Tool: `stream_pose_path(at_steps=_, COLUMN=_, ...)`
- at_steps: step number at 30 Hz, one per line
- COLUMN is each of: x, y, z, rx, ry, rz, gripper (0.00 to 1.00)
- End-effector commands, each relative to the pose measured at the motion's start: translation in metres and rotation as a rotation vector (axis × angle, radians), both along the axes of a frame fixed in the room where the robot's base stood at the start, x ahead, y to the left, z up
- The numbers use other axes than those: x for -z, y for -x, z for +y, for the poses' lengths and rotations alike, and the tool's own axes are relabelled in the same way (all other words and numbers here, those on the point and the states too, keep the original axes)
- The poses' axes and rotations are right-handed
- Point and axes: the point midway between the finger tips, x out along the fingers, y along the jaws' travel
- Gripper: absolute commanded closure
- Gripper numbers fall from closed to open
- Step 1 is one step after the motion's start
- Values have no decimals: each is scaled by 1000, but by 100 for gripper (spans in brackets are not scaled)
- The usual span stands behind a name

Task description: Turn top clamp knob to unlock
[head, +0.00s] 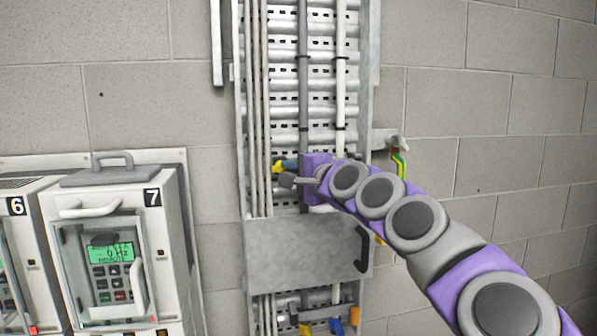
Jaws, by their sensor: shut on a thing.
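My arm reaches in from the lower right, and my gripper (290,180) is at the middle of the vertical cable ladder. My gripper is shut on the top clamp knob, which is mostly hidden by the fingers and the purple wrist. The knob's turn angle cannot be told from this view.
A grey cover plate (300,252) with a black handle (362,249) crosses the ladder (240,120) below my gripper. Lower down are a yellow part (305,328) and a blue part (337,327). A drive cabinet marked 7 (165,250) stands left. A green-yellow cable (400,166) hangs right.

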Motion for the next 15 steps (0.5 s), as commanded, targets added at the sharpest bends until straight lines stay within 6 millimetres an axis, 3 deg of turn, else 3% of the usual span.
stream_pose_path(at_steps=1, x=3, y=2, z=6, rx=-12, ry=18, rz=3, gripper=100)
stream_pose_path(at_steps=15, x=6, y=0, z=5, rx=-14, ry=325, rz=-74, gripper=100)
